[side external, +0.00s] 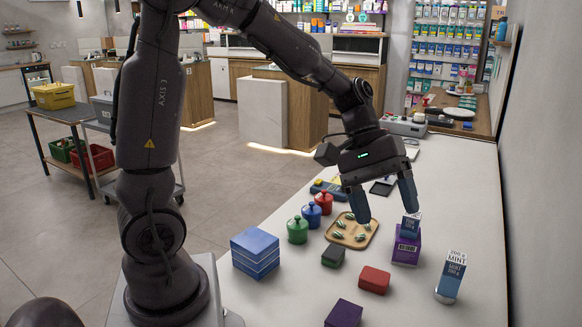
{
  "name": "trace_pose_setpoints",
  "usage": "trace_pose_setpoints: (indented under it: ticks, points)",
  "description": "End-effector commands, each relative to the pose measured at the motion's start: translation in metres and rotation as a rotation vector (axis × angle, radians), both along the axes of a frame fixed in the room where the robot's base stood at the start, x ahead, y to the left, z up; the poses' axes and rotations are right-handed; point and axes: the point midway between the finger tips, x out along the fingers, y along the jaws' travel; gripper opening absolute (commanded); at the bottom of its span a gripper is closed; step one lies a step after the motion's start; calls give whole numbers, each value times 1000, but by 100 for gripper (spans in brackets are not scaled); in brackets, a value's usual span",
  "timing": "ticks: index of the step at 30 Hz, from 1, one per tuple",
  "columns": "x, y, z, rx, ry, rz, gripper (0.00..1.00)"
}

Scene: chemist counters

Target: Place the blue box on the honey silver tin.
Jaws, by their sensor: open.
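My gripper (386,213) is open and empty, pointing down above the white counter. Its right finger is close to a small upright blue and white box (410,226) standing on a purple box (406,249); I cannot tell whether they touch. To the right stands a blue and white pack (452,275) with MINT on its label and a silvery lower part. At the left lies a stack of larger blue boxes (255,250). Which one is the task's blue box is not clear. I cannot make out any honey label, so I cannot identify the honey silver tin.
A tan tray (370,237) holds several small green and white items. Green (298,231), blue (312,215) and red (324,202) lidded jars stand left of it. A dark green box (333,256), red box (374,280) and purple box (343,314) lie in front. A wall bounds the right.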

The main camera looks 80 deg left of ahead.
Motion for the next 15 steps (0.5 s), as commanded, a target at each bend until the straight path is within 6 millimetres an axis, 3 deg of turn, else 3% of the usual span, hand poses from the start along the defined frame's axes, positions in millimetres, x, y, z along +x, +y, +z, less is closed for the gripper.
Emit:
trace_pose_setpoints:
  ticks: [3,9,15]
  points:
    - [-41,0,25,211,-144,-155,70]
    - [-98,15,48,528,-372,-375,70]
    - [-128,29,57,730,-527,-500,70]
